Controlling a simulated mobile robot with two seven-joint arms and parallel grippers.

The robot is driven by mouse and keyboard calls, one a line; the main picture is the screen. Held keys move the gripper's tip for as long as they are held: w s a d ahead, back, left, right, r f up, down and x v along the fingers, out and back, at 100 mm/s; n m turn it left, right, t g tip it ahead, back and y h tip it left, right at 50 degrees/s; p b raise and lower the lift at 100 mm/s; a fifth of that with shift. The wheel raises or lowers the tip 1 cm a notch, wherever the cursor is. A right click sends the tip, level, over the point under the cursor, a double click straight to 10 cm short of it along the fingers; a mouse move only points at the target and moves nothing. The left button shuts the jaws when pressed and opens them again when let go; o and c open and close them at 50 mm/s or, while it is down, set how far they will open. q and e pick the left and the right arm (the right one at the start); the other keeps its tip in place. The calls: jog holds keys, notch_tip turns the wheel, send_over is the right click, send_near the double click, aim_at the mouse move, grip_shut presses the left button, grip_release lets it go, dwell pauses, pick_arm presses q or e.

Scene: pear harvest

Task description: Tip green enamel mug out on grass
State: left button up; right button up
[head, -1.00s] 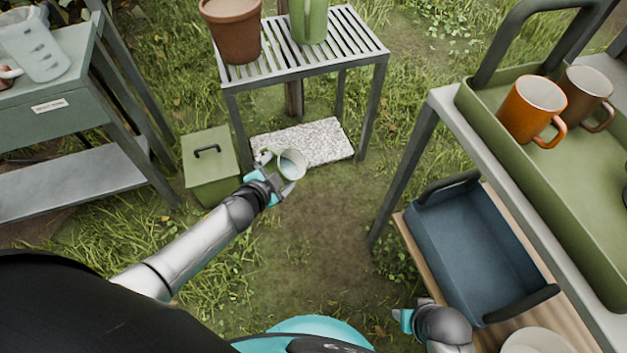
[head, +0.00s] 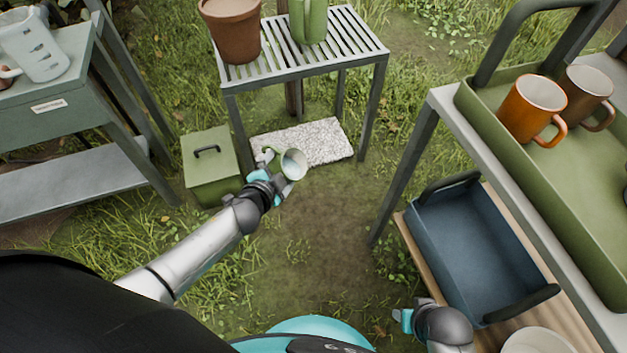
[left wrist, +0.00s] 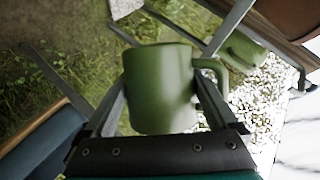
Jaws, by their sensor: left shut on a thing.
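The green enamel mug (head: 292,165) is held in my left gripper (head: 274,178), above the ground in front of the slatted stand. Its pale inside shows in the head view and looks bluish; I cannot tell for sure whether liquid is in it. The mug is tilted, its mouth turned toward the right and toward the camera. In the left wrist view the mug (left wrist: 160,88) sits between both fingers, its handle on the right. The grass (head: 285,262) and bare earth lie below. My right gripper (head: 403,318) is low at the bottom right, apart from the mug; its jaw opening is unclear.
A slatted stand (head: 335,57) holds a terracotta pot (head: 236,32) and a green jug (head: 309,20). A pale stone slab (head: 318,143) and green lidded box (head: 211,165) are near the mug. A shelf cart with a blue crate (head: 470,240) stands right. Ground between is open.

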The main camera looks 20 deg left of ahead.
aim_at(292, 152)
pick_arm(q)
jog(key=shift+d+r+m+t+y, duration=0.15)
jog(key=shift+r+m+t+y, duration=0.15)
jog(key=shift+r+m+y, duration=0.45)
pick_arm(e)
jog(key=shift+w+r, duration=0.1)
dwell(1.0)
pick_arm(q)
jog(key=shift+r+m, duration=0.15)
jog(key=shift+m, duration=0.1)
jog(key=shift+d+r+m+y, duration=0.15)
jog(key=shift+r+m+y, duration=0.1)
jog(key=shift+m+y, duration=0.15)
dwell(0.7)
jog(key=shift+d, duration=0.15)
jog(key=shift+s+d+r, duration=0.1)
jog(key=shift+d, duration=0.05)
pick_arm(e)
jog(key=shift+w, duration=0.1)
pick_arm(q)
jog(key=shift+d, duration=0.1)
jog(key=shift+r+m+t+y, duration=0.1)
jog(key=shift+m+t+y, duration=0.15)
jog(key=shift+m+t, duration=0.05)
pick_arm(e)
jog(key=shift+w+r, duration=0.15)
jog(key=shift+r, duration=0.05)
